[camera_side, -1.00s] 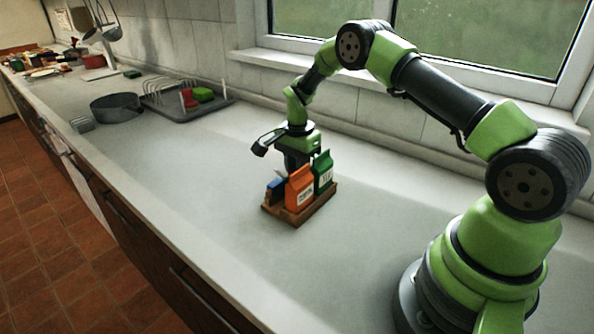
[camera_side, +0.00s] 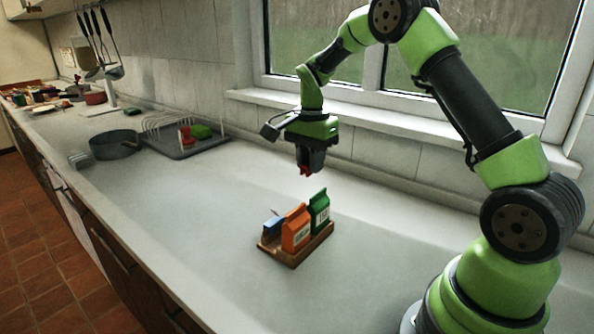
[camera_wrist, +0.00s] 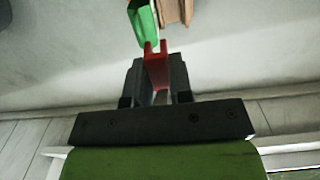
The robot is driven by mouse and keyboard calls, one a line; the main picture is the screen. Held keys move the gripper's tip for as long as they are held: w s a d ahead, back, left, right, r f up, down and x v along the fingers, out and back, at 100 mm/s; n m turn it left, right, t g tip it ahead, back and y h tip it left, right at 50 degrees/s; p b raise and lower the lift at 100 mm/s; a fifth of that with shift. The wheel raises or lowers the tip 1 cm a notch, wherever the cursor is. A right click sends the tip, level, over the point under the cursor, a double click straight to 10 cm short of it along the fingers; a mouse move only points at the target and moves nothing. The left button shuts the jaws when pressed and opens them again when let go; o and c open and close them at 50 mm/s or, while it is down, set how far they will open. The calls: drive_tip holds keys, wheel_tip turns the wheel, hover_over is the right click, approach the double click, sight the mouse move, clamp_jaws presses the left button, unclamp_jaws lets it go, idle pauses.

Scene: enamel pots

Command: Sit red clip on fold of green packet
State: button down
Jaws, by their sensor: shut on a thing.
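The red clip (camera_wrist: 157,66) is between the two dark fingers of my gripper (camera_wrist: 160,84) in the wrist view, its forked end pointing away from the palm. In the side view my gripper (camera_side: 307,168) is shut on the clip and hangs above the tray, apart from the packets. The green packet (camera_side: 320,211) stands upright at the tray's right back, below my gripper. In the wrist view part of the green packet (camera_wrist: 143,22) shows just beyond the clip; the rest is cut off by the frame.
A wooden tray (camera_side: 289,257) holds the green packet, an orange packet (camera_side: 296,231) and a blue item (camera_side: 271,224). A dish rack with a grey tray (camera_side: 184,150) and a grey pan (camera_side: 115,145) stand farther left. The counter around the wooden tray is clear.

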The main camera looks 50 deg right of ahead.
sight(318, 193)
drive_tip(key=shift+s+r, duration=0.2)
drive_tip(key=shift+s, duration=0.3)
drive_tip(key=shift+s+r, duration=0.2)
drive_tip(key=shift+s, duration=0.3)
drive_tip(key=shift+s+f, duration=0.1)
drive_tip(key=shift+s, duration=0.05)
drive_tip(key=shift+f, duration=2.05)
drive_tip(key=shift+f, duration=1.2)
drive_tip(key=c, duration=0.9)
unclamp_jaws()
drive_tip(key=shift+c, duration=0.2)
